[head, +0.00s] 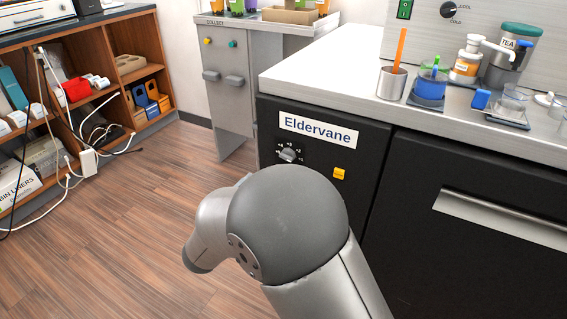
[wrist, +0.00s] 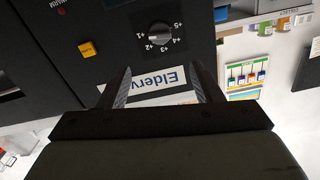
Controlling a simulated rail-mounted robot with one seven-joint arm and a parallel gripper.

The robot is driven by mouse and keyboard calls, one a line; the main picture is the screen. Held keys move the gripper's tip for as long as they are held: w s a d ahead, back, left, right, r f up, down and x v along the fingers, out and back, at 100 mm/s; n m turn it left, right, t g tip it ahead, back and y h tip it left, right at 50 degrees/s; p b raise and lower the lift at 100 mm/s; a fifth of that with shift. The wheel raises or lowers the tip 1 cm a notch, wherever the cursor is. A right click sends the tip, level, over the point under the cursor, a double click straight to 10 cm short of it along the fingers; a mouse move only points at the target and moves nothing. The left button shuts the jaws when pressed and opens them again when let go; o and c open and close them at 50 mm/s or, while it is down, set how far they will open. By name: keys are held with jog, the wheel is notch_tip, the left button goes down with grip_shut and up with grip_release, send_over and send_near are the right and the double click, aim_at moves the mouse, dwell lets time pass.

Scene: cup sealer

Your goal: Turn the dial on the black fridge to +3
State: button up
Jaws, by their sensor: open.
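The black fridge (head: 324,222) has a white "Eldervane" label and, below it, a small grey dial (head: 289,155) with white numbers around it. In the wrist view, which is upside down, the dial (wrist: 159,34) is ringed by marks from +1 to +5. I cannot tell which mark its pointer is at. My gripper (wrist: 160,76) is open and empty, its fingers on either side of the label in the picture. The dial shows beyond the fingertips, and nothing touches it. In the head view my arm hides the gripper.
A yellow tag (head: 339,173) is on the fridge to the right of the dial. A steel counter (head: 330,75) above carries a cup with an orange stick and several dispensers. A grey collect stand (head: 228,85) is behind, and shelves with cables (head: 120,60) are at left.

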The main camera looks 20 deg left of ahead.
jog(key=w+d+b, duration=0.1)
jog(key=w+d, duration=0.1)
jog(key=w, duration=1)
jog(key=shift+w+d+b, duration=0.15)
jog(key=shift+w+b, duration=0.15)
jog(key=shift+w, duration=0.05)
jog(key=c, duration=1)
